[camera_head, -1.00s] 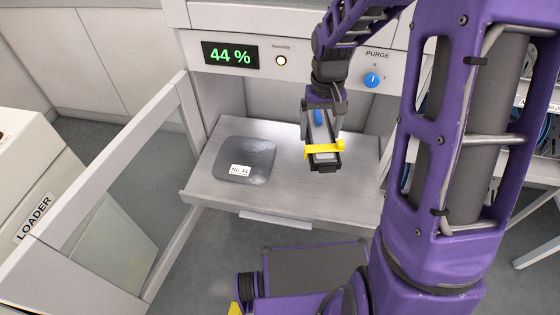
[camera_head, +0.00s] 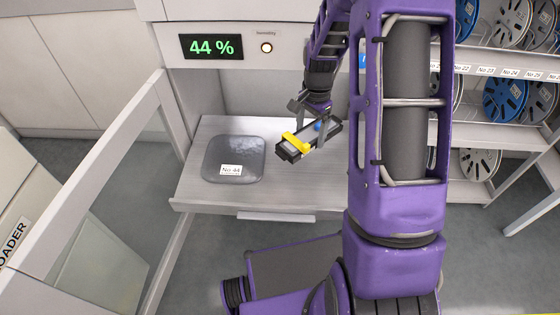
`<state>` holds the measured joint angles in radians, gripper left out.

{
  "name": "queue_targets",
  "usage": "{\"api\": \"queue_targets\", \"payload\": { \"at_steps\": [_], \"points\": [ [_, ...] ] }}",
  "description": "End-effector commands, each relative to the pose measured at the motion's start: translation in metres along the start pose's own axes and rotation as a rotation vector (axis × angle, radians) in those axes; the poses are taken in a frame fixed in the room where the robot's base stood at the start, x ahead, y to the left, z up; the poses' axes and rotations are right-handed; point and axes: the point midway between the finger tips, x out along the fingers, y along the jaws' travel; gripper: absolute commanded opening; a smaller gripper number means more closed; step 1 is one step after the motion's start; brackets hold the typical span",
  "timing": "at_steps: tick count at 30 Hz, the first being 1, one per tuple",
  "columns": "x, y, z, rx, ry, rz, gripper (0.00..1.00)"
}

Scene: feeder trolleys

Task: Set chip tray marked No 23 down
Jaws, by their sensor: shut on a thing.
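My gripper (camera_head: 312,112) is shut on a narrow dark grey chip tray (camera_head: 323,134) with a yellow band across it and a blue spot near its far end. The tray lies slantwise in the picture, its near end to the lower left. No number can be read on it. It appears to be above the right part of the metal cabinet shelf (camera_head: 285,196); any gap to the surface is hard to tell. A flat grey rounded packet marked No 44 (camera_head: 232,153) lies on the left part of the shelf.
An open glazed door (camera_head: 105,185) stands left of the shelf. A humidity display (camera_head: 212,46) reads 44 %. At right is a rack (camera_head: 500,112) of reels with number labels. The shelf is bare between the packet and the held tray.

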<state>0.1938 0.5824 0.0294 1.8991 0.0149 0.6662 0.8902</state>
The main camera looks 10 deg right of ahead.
Motion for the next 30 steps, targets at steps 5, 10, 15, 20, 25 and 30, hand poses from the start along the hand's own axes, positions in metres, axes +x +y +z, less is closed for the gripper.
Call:
{"api": "queue_targets", "payload": {
  "at_steps": [5,10,15,20,25,30],
  "points": [
    [0.051,0.01,-0.035,0.404,0.009,0.004,0.21],
    [0.077,0.018,-0.057,0.664,0.02,0.002,0.21],
    [0.091,0.021,-0.065,0.772,0.026,0.002,0.21],
    [0.121,0.022,-0.066,0.785,0.025,0.004,0.21],
    [0.145,0.022,-0.067,0.782,0.026,0.003,0.21],
    [0.157,0.022,-0.067,0.781,0.026,0.001,0.21]
  ]
}}
